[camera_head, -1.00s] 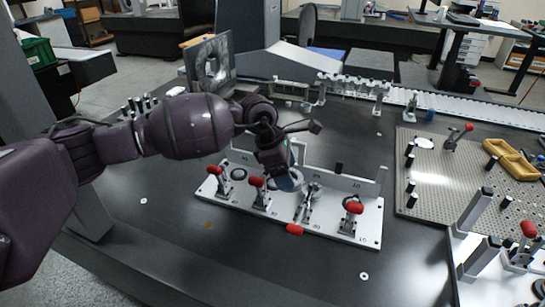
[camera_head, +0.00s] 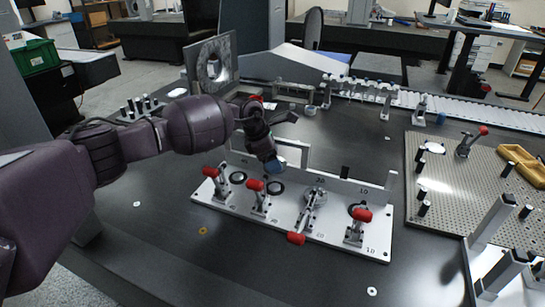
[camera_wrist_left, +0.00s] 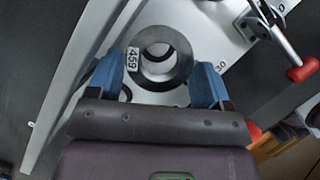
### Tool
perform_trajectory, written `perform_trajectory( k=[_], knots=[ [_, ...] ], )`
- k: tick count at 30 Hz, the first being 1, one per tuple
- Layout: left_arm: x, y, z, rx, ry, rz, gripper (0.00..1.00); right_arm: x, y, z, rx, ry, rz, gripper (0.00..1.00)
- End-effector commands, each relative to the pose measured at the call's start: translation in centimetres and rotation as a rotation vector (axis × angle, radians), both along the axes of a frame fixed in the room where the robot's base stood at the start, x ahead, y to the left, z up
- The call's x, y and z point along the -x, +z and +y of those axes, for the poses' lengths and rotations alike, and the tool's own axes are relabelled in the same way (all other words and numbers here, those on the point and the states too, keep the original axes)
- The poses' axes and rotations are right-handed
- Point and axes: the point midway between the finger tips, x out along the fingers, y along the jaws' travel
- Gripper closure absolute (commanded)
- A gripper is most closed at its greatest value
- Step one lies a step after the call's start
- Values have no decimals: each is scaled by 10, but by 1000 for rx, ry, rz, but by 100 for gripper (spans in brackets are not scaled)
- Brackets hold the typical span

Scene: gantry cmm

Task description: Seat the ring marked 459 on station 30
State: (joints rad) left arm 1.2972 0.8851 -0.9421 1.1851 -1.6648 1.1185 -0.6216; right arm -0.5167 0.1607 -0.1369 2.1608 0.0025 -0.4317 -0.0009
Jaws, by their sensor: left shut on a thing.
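The grey ring marked 459 (camera_wrist_left: 181,62) sits between the blue fingertips of my left gripper (camera_wrist_left: 166,82), its white label by the left finger. The gripper is shut on it, over the white station plate (camera_wrist_left: 205,22). In the head view my left gripper (camera_head: 274,164) is above the plate near station 30, behind a red-handled clamp (camera_head: 257,195). A dark round seat (camera_head: 275,188) shows just below the fingertips. The ring is mostly hidden there. The wrist view shows the 30 mark (camera_wrist_left: 221,65) right of the ring. My right gripper is out of view.
More red-handled clamps stand along the plate, at its left (camera_head: 213,184) and right (camera_head: 357,226); one handle (camera_head: 296,238) lies over the front edge. A low upright wall runs behind the stations. A perforated board (camera_head: 455,185) lies to the right. The dark table in front is mostly clear.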

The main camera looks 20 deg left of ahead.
Motion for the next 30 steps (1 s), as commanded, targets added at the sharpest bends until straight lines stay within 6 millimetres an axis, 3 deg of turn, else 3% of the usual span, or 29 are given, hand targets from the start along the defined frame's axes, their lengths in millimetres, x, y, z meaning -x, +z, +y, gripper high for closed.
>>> perform_trajectory(
  k=[30],
  knots=[
    [0, -56, 0, 1, 1, 1, 64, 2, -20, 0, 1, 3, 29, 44]
  ],
)
